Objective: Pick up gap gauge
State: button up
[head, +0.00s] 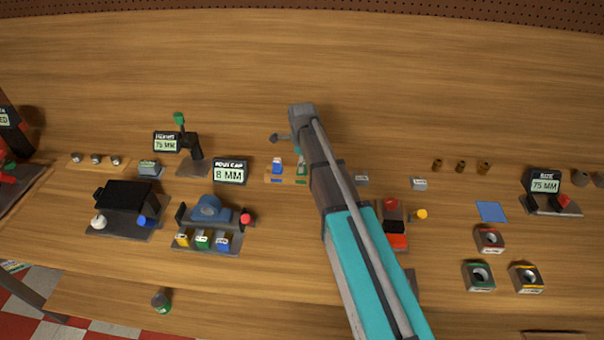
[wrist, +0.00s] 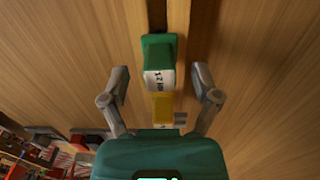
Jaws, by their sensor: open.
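In the wrist view my gripper (wrist: 162,75) is open, one grey finger on each side of a green block (wrist: 158,50) with a white label. The label is too small to read surely. A yellow piece (wrist: 162,106) shows between the green block and my gripper's body. The fingers look apart from both pieces. I cannot tell for sure which piece is the gap gauge. In the head view a small blue piece (head: 277,165) and a green piece (head: 301,166) stand on a wooden strip beside my arm. My arm hides what is to their right.
A sign reading 8 MM (head: 230,171) stands left of the strip. A blue device (head: 209,209) with yellow, green and blue blocks is nearer the front. A red and black device (head: 396,224) is right of my arm. The table behind is clear.

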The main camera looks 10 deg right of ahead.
jog(key=shift+f, duration=0.35)
dwell(0.4)
grip_shut()
jog(key=shift+r, duration=0.2)
dwell(0.3)
notch_tip(320, 180, up, 2)
jog(key=shift+r+p, duration=0.1)
jog(key=shift+p, duration=1.05)
jog(key=s+d+r+p, duration=0.1)
jog(key=s+r+p, duration=0.9)
jog(key=s, duration=0.4)
jog(key=shift+d+r, duration=0.25)
jog(key=shift+d, duration=0.05)
